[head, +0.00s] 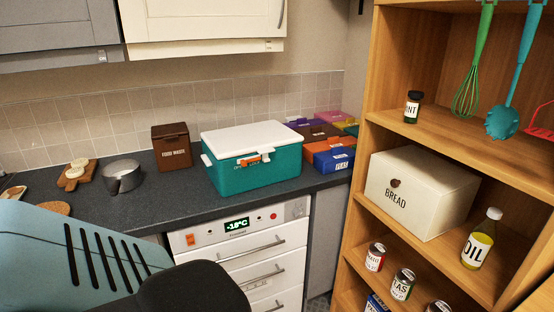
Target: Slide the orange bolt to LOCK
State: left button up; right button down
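A small orange bolt (252,160) sits on the front face of a teal box with a white lid (252,138), just under the lid's front edge. The lid is down on the box. The bolt looks roughly horizontal, with white parts beside it. Any LOCK lettering is too small to read, so I cannot tell which position the bolt is in. The box stands on the dark worktop (120,222). Neither of my grippers shows in the head view. A slotted blue-grey and black part of mine covers the lower left.
Labelled coloured boxes, one orange (333,165), stand close on the right. A wooden shelf unit (358,235) rises at right. Worktop before the teal box is clear.

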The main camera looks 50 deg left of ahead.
aim_at(244, 163)
jog(key=u, duration=1.75)
